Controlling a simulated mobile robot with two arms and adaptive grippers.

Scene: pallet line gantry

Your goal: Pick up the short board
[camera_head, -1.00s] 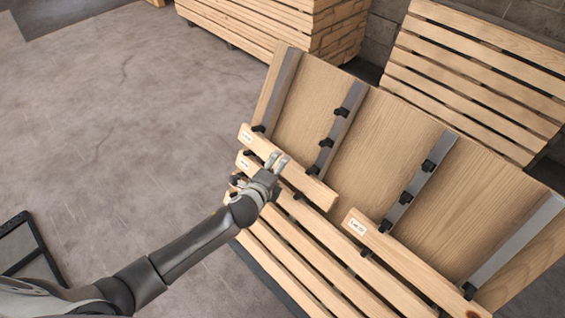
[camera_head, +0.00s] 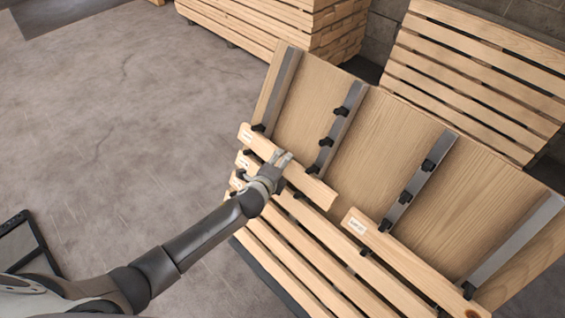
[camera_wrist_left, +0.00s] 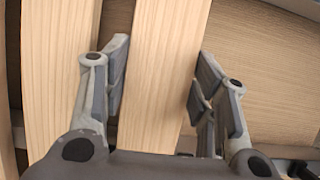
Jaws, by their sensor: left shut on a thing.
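The short board (camera_head: 312,187) is a light wooden slat with a white label at its left end. It lies along black pegs at the left of the slanted rack. My left gripper (camera_head: 282,157) is at the middle of this board. In the left wrist view, its fingers (camera_wrist_left: 160,82) stand on either side of the short board (camera_wrist_left: 163,60), shut on it. The gripper hides part of the board in the head view. The board still appears to be at the rack. My right gripper is in neither view.
The rack (camera_head: 385,130) has grey metal uprights with black pegs. A longer labelled board (camera_head: 400,258) lies to the right, and several slats lie below. Stacked pallets (camera_head: 260,25) stand behind, and another slatted pallet (camera_head: 470,80) leans at the back right.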

